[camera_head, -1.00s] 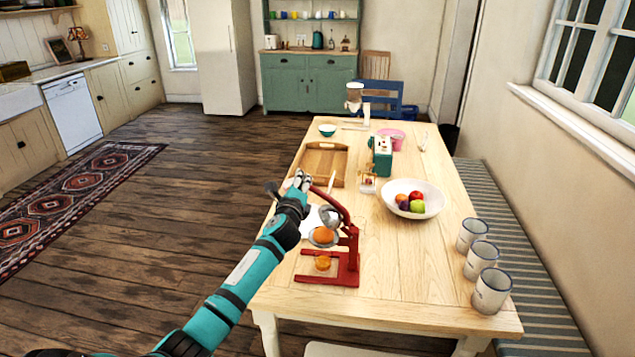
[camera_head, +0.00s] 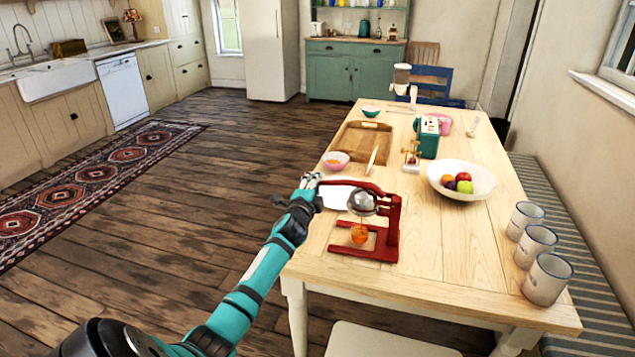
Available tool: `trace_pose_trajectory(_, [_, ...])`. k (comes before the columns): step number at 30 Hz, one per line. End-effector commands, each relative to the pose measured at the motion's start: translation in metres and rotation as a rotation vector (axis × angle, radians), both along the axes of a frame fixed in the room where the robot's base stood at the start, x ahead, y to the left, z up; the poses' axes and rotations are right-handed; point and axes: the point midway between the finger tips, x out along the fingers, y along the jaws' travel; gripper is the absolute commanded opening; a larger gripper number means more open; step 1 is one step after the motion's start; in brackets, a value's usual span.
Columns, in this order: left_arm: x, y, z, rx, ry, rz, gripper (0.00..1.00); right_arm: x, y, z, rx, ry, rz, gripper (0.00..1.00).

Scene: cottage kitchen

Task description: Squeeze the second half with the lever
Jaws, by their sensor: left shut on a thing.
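A red lever juicer (camera_head: 393,232) stands on the near left part of the wooden table. Its lever (camera_head: 350,184) runs nearly level to the left. My left gripper (camera_head: 311,183) is shut on the lever's end. The metal dome (camera_head: 362,201) is down over the juicer's cup, and no fruit half shows under it. Something orange (camera_head: 359,235), apparently juice in a small glass, is below the dome, on the base. My right gripper is out of view.
A white board (camera_head: 338,195) lies behind the juicer. Several mugs (camera_head: 548,278) line the right edge.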

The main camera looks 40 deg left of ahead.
Motion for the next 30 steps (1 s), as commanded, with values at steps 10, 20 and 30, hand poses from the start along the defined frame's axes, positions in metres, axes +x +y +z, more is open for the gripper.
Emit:
trace_pose_trajectory(10, [-0.0012, 0.0015, -0.0096, -0.026, -0.005, 0.004, 0.0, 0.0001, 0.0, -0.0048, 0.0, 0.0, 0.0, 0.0])
trace_pose_trajectory(20, [-0.0012, 0.0014, -0.0092, -0.025, -0.006, 0.003, 0.33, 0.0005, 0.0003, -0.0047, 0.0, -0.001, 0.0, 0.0])
trace_pose_trajectory(30, [-0.001, 0.0008, -0.0082, -0.025, -0.008, 0.002, 0.44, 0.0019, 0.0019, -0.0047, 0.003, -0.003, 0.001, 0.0])
